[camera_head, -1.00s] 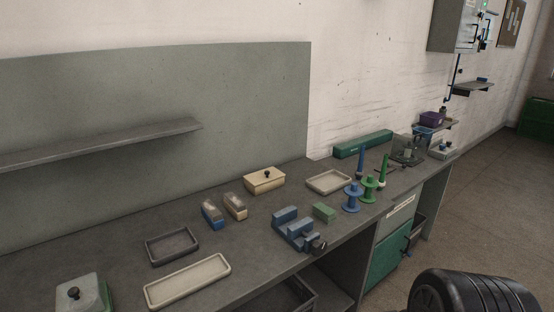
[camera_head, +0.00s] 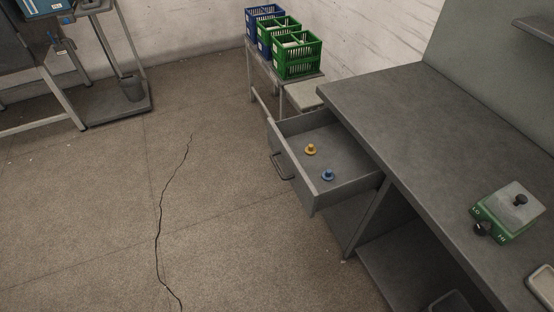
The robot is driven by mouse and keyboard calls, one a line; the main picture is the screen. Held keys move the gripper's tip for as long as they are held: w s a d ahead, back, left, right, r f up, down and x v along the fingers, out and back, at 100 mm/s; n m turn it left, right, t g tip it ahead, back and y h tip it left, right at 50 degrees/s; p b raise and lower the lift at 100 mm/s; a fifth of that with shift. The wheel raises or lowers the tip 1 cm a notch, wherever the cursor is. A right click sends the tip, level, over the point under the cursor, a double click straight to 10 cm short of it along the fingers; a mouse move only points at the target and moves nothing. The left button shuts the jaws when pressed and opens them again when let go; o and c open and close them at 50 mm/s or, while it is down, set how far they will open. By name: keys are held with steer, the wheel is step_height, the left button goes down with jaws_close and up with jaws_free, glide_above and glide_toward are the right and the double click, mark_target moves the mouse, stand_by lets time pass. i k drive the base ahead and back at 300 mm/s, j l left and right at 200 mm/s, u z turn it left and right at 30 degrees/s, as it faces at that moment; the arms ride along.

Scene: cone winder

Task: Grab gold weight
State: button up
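The gold weight (camera_head: 311,149) is a small knobbed piece standing on the floor of an open grey drawer (camera_head: 353,184). A similar blue weight (camera_head: 328,175) stands in the same drawer, nearer to me and a little to the right, apart from the gold one. The drawer sticks out from under the left end of the grey workbench (camera_head: 400,130), with its handle (camera_head: 279,165) on the left-facing front. My gripper is not in the current view.
A green scale-like device (camera_head: 508,212) with a pale top and dark knobs sits on the bench at right. Green and blue crates (camera_head: 297,56) stand on a small table behind the drawer. The floor (camera_head: 110,210) left of the drawer is clear, with a long crack.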

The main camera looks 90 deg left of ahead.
mark_target(310, 150)
steer(key=u, duration=3.1)
